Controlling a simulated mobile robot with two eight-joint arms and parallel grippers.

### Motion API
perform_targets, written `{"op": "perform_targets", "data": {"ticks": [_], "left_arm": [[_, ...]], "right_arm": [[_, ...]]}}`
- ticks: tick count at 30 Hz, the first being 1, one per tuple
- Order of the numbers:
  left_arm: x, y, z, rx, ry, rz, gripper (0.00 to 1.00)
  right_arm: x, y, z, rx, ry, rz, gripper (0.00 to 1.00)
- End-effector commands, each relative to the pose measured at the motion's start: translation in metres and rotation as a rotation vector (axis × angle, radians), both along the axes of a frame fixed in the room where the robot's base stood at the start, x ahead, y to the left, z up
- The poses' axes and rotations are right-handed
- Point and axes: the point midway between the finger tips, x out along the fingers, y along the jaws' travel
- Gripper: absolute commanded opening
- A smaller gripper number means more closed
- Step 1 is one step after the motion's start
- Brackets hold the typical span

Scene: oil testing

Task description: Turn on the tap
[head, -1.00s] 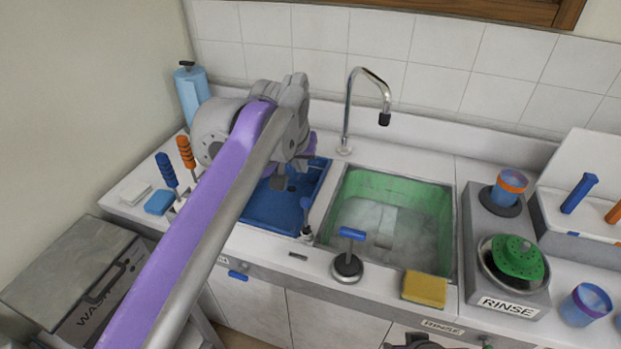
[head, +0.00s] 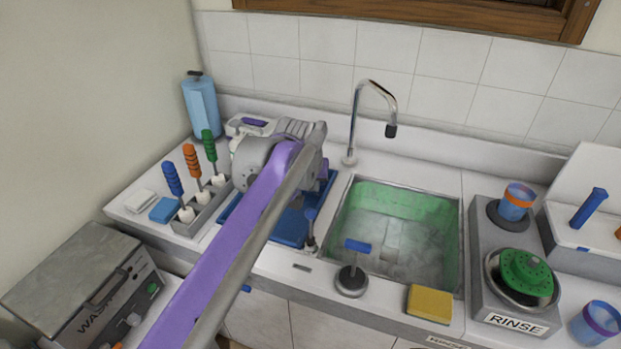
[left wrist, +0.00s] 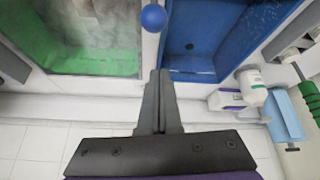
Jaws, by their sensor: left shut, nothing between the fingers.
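The tap (head: 357,115) is a chrome gooseneck with a dark tip, standing behind the sink (head: 384,250). No water runs from it. A small lever with a blue ball knob (head: 311,213) stands on the strip between the sink and the blue basin (head: 290,229); the knob also shows in the left wrist view (left wrist: 153,18). My left gripper (left wrist: 160,73) is shut and empty, pointing toward the knob, apart from it in that picture. In the head view my left arm hides much of the basin and most of the gripper. My right gripper is out of view.
A blue-handled item with a dark round base (head: 351,281) and a yellow sponge (head: 429,302) lie along the front edge. Rinse equipment (head: 515,321) stands at right. A rack (head: 202,208) with several coloured handles and a blue bottle (head: 201,105) are at left.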

Motion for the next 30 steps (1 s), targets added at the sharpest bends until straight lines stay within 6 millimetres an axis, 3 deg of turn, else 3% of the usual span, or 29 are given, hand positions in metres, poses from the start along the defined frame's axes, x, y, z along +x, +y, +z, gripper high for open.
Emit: {"op": "perform_targets", "data": {"ticks": [3,6,12,30], "left_arm": [[0.007,-0.001,-0.018,0.000,0.000,0.001,0.00],[-0.011,0.001,-0.019,0.000,0.000,-0.001,0.00],[-0.027,0.003,-0.022,0.000,0.000,0.000,0.00],[-0.033,0.004,-0.023,-0.007,-0.020,0.000,0.00]], "right_arm": [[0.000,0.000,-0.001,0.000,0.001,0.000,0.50],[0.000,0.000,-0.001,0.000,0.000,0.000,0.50],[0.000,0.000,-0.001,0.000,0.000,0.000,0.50],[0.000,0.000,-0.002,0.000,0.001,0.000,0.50]]}}
